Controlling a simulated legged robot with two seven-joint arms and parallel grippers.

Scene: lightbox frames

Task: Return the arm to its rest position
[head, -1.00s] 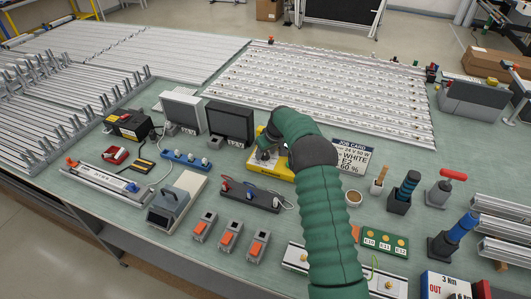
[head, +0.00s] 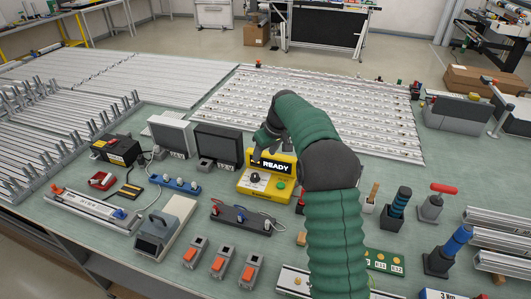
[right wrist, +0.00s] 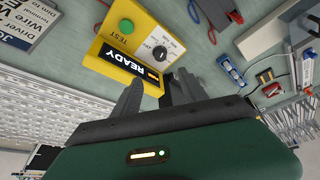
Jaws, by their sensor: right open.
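My right arm, in a green sleeve (head: 335,235), reaches up the middle of the head view and bends left at a dark elbow. My right gripper (head: 257,154) is above the back of the yellow test box (head: 258,189). In the right wrist view the gripper (right wrist: 158,88) has its two grey fingers apart, with nothing between them. The box also shows there, upside down (right wrist: 118,50), with a lit READY display, a green TEST button and a dark knob. The fingers look apart from the box. My left gripper is not in view.
Two monitors (head: 218,144) stand left of the gripper. A black strip with leads (head: 240,217) and several grey-orange blocks (head: 219,263) lie in front. Handled tools (head: 397,209) stand right of the arm. Slatted panels (head: 330,105) cover the back of the bench.

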